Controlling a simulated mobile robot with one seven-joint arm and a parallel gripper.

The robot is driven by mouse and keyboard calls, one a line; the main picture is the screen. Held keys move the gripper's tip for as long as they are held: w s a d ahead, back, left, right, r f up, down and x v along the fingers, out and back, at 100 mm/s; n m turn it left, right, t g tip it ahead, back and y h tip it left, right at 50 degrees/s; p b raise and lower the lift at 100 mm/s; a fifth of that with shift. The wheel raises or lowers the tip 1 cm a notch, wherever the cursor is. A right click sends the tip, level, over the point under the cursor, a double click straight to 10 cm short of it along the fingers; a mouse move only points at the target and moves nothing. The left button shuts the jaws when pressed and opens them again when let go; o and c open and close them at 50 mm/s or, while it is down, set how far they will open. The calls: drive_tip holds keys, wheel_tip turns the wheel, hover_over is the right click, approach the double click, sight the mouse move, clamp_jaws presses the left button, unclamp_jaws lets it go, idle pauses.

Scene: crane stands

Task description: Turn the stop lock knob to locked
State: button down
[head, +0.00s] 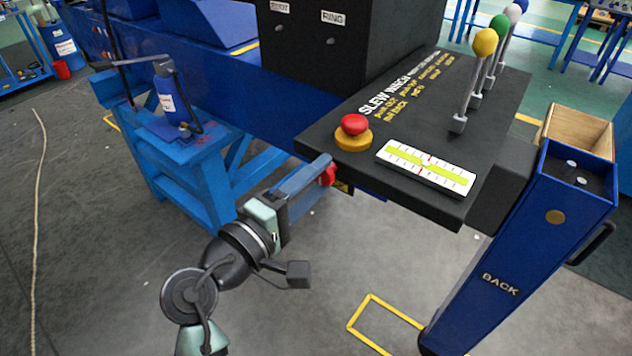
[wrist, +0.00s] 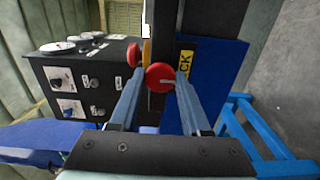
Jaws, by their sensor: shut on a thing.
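The red stop lock knob (head: 328,175) sits on the near side face of the black console. In the wrist view the knob (wrist: 160,77) shows face-on as a red disc with a pale mark on its lower half. My gripper (head: 322,168) reaches up to it from the lower left and is shut on the knob. In the wrist view its two blue-grey fingers (wrist: 158,84) lie on either side of the knob. A yellow label (wrist: 186,64) right of the knob is partly hidden by the knob and right finger; only its last letters read.
A red mushroom button (head: 354,124) on a yellow base stands on the console top (head: 330,144) above my gripper. A level gauge (head: 426,167) and several ball-topped levers (head: 485,42) are also there. A blue stand (head: 180,160) is left of my arm. Open floor lies below.

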idle(0.3)
drive_tip(key=shift+c, duration=1.8)
unclamp_jaws()
drive_tip(key=b+v, duration=0.2)
drive_tip(key=v, duration=1.1)
